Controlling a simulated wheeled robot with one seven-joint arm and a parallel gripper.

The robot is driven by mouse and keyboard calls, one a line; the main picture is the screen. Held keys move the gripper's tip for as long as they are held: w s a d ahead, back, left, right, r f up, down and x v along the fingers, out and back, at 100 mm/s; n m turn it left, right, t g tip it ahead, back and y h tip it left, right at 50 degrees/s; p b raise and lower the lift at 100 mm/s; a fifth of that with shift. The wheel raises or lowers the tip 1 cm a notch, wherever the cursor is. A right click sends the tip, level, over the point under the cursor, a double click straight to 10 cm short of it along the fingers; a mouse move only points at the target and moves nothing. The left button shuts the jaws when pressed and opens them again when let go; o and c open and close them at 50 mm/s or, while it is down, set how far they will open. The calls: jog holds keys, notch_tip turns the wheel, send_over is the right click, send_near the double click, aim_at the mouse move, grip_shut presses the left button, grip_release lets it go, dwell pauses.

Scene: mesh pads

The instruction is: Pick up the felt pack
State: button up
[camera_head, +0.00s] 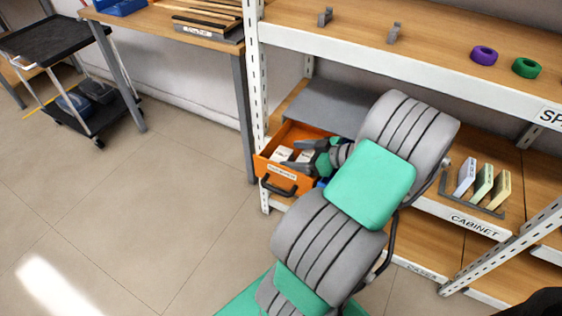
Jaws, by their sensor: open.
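An orange drawer (263,168) is pulled open at the left end of the shelf unit. A small white pack (281,154) lies inside it; its label is too small to read, so I cannot tell whether it is the felt pack. My gripper (290,155) is over the drawer, with its two dark fingers apart and pointing left toward the white pack. Whether the fingers touch anything cannot be told. My arm hides the right part of the drawer, where some blue shows.
A grey panel (318,103) lies above the drawer. The shelf unit's white upright (257,80) stands just left of it. Boxes (483,184) stand in a rack on the right. Purple (484,55) and green (526,68) rolls lie on the top shelf.

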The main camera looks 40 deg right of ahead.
aim_at(283, 155)
jog(key=x, duration=0.3)
jog(key=shift+w+a+f+b, duration=0.15)
jog(key=shift+w+f+b, duration=0.1)
jog(key=shift+b, duration=0.05)
jog(key=c, duration=1.2)
